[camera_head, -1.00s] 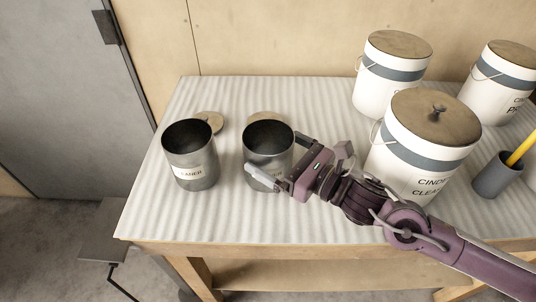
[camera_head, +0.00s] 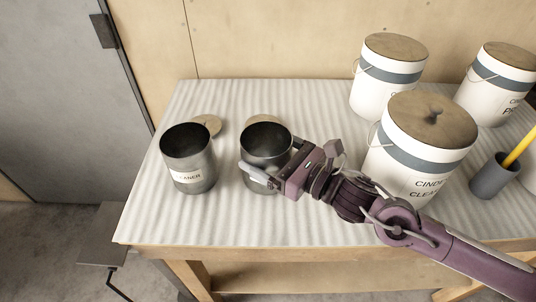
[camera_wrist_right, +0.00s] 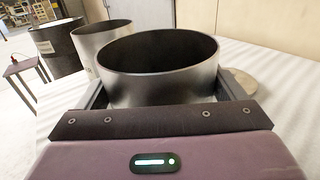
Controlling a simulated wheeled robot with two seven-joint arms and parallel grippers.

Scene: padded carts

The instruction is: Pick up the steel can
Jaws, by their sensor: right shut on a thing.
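Two open steel cans stand side by side on the pale ridged table top. The right steel can (camera_head: 265,143) is dark inside, and its front is partly hidden by my gripper. My right gripper (camera_head: 272,160) has come in from the right and is shut on this can, a finger on either side of its body. The right wrist view shows the held can (camera_wrist_right: 160,82) upright between the fingers. The left steel can (camera_head: 188,160) has a pale label and stands apart from the gripper. My left gripper is out of view.
Round wooden lids lie behind the cans, one at the left (camera_head: 207,125). A large white lidded bucket (camera_head: 415,165) stands close to my right arm, with two more behind (camera_head: 388,85) (camera_head: 495,88). A grey cup (camera_head: 493,180) is at the right. The table's front left is clear.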

